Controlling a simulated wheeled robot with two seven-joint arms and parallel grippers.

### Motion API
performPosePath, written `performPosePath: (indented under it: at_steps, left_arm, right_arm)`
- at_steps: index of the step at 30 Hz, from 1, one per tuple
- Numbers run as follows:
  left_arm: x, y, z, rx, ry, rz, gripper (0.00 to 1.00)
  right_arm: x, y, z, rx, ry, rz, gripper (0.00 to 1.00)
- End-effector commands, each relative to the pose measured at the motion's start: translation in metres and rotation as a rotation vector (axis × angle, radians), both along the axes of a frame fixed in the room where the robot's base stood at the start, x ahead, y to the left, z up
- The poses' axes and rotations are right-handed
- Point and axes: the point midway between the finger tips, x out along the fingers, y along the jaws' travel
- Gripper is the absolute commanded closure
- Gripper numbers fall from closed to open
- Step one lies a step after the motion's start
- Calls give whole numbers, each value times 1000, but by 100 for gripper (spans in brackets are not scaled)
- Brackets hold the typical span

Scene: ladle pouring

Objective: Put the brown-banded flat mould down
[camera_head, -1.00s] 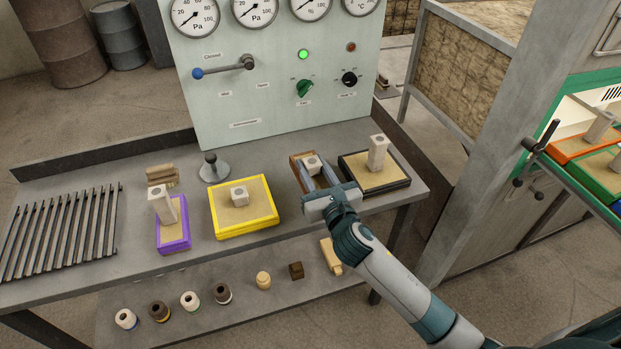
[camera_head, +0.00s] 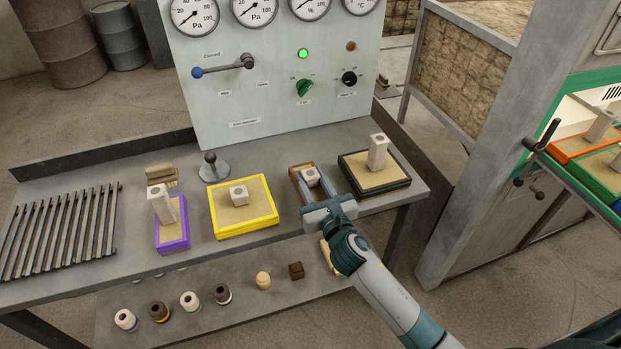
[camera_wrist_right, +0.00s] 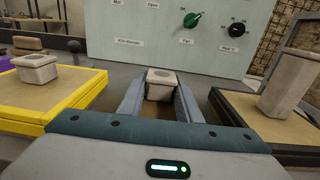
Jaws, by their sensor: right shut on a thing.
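The brown-banded flat mould (camera_head: 295,177) is on or just above the grey table, between the yellow-banded mould (camera_head: 273,216) and the black-banded mould (camera_head: 398,185). Its short pale sprue block (camera_head: 311,176) is between the fingers of my right gripper (camera_head: 313,183), which is shut on it. The right wrist view shows the block (camera_wrist_right: 160,84) between the two fingers, with the gripper body hiding much of the mould. I cannot tell whether the mould's underside touches the table. My left gripper is not in view.
A purple-banded mould (camera_head: 173,237) with a tall block stands left of the yellow one. A metal rack (camera_head: 60,230) lies far left. The gauge panel (camera_head: 270,115) rises behind the table. A lower shelf (camera_head: 240,312) holds several small pieces.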

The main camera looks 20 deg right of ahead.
Motion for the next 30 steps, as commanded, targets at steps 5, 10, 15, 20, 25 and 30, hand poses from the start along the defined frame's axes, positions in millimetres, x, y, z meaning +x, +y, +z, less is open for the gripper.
performPosePath:
  at_steps: [5,10,15,20,25,30]
  left_arm:
    - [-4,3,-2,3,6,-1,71]
    - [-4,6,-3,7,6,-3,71]
    - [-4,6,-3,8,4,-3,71]
    - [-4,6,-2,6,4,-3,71]
    - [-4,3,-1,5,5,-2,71]
    - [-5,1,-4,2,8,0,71]
  right_arm:
    - [0,0,1,0,-2,0,100]
    - [0,0,-2,0,0,0,67]
    - [0,0,-2,0,0,0,50]
    - [0,0,-2,0,0,0,50]
    - [0,0,1,0,0,0,50]
    - [-14,-1,-1,-1,1,0,50]
